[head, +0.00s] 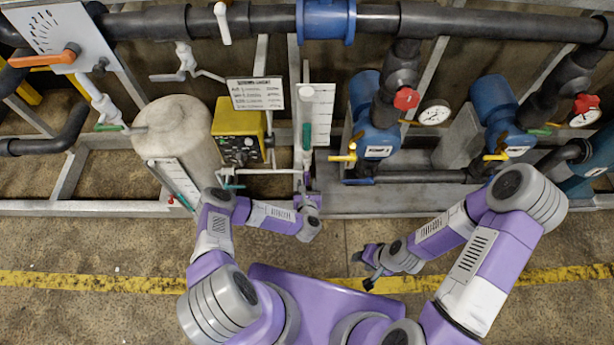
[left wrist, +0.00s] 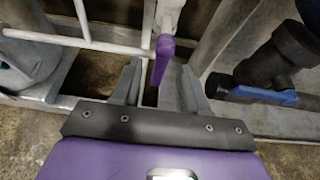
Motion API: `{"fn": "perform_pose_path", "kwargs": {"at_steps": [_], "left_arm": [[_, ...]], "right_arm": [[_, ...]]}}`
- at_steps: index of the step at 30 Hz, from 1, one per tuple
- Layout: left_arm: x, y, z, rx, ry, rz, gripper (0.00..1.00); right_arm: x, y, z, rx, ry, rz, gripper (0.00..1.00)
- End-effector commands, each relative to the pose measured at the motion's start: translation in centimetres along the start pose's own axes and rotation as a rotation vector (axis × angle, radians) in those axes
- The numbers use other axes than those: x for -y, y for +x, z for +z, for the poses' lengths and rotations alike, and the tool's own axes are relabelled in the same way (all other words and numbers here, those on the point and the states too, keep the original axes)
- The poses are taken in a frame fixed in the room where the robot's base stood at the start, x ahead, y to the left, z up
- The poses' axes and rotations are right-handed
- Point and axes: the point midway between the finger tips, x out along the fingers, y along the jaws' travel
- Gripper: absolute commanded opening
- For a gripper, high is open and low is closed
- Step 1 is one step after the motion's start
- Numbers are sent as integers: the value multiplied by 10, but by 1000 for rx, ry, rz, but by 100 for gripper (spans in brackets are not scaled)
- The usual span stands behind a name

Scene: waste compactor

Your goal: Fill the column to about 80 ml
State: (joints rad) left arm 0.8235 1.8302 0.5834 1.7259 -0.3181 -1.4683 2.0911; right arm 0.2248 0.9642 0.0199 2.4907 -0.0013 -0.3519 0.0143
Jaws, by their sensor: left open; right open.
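The column is a thin upright tube (head: 306,137) beside a white scale board (head: 322,112). A green part shows on the tube, but the scale marks and liquid level are too small to read. In the left wrist view, a purple valve handle (left wrist: 163,58) hangs from a white pipe fitting (left wrist: 168,15). My left gripper (head: 306,186) is at the column's foot. Its open fingers (left wrist: 160,75) show on either side of the handle's lower end; I cannot tell whether they touch it. My right gripper (head: 363,264) is open and empty above the floor, away from the pipes.
A yellow box (head: 238,135) and a text sign (head: 256,94) stand left of the column, beside a pale tank (head: 178,135). Blue pumps (head: 372,112) stand to the right. A blue handle (left wrist: 265,95) is right of my left fingers. Grey frame rails run along the floor.

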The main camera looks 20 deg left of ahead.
Motion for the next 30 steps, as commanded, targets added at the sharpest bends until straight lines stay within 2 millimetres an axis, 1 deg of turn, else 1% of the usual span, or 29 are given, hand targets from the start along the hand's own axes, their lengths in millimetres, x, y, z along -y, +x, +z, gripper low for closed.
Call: {"fn": "perform_pose_path", "kwargs": {"at_steps": [1, 3, 9, 13, 21, 22, 23, 30], "left_arm": [[0, 10, -1, 4, 2, 0, 44], [1, 22, -2, 3, 3, -1, 44], [1, 49, -1, 2, 4, -2, 44], [1, 58, 0, 0, 3, -3, 44], [1, 59, 0, -1, 4, -5, 44], [1, 59, 0, -1, 4, -5, 42], [1, 59, 0, -1, 4, -5, 38], [1, 59, 0, -1, 5, -5, 1]], "right_arm": [[-2, 5, 0, 0, 0, 0, 43], [-4, 10, 0, 0, 0, 0, 43], [-7, 19, -1, 0, 0, 0, 43], [-8, 21, -1, 0, 0, 0, 43], [-8, 21, -1, 0, 0, 0, 43], [-8, 21, -1, 0, 0, 0, 43], [-8, 21, -1, 0, 0, 0, 43], [-8, 21, -1, 0, 0, 0, 43]]}}
